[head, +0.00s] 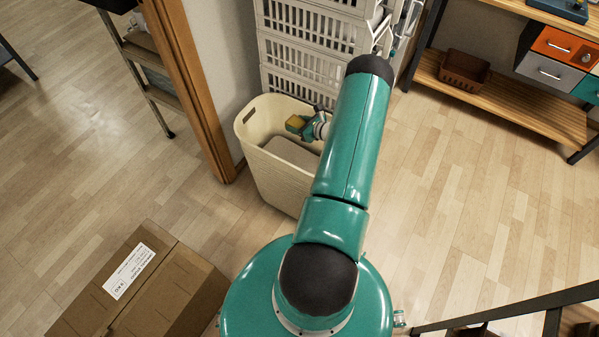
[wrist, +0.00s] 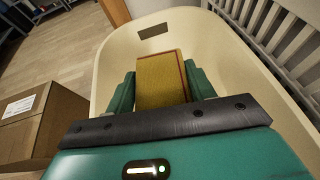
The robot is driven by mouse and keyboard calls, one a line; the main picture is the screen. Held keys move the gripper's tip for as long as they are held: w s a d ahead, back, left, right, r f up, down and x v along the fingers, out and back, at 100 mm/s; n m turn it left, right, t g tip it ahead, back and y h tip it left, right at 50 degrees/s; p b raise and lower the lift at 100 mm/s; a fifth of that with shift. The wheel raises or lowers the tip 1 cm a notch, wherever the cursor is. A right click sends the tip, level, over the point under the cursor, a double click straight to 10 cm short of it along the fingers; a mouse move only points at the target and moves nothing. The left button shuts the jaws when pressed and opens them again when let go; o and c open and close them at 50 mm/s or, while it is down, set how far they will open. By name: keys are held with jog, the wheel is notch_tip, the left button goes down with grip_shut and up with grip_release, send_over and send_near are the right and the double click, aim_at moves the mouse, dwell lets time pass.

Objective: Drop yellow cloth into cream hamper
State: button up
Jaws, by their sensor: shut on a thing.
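The cream hamper (head: 262,171) stands on the floor against the wall, with an open top and a slot near its upper edge. My gripper (head: 294,124) is over the hamper's opening, partly hidden behind my arm. The yellow cloth (wrist: 161,80) is a folded, flat piece with a dark red edge, held between the two green fingers in the wrist view. It also shows as a small yellow patch in the head view (head: 297,120). The wrist view shows the hamper's inner wall (wrist: 205,42) around the fingers (wrist: 161,90). The gripper is shut on the cloth.
White slatted crates (head: 312,50) are stacked right behind the hamper. A wooden post (head: 190,85) stands at its left. A cardboard box (head: 140,288) lies at front left. A wooden bench (head: 510,100) stands at right. Floor between hamper and bench is clear.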

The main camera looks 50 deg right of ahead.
jog(key=shift+f, duration=2.15)
jog(key=o, duration=1.1)
jog(key=v, duration=1.3)
jog(key=shift+s+r, duration=0.2)
jog(key=shift+s, duration=0.1)
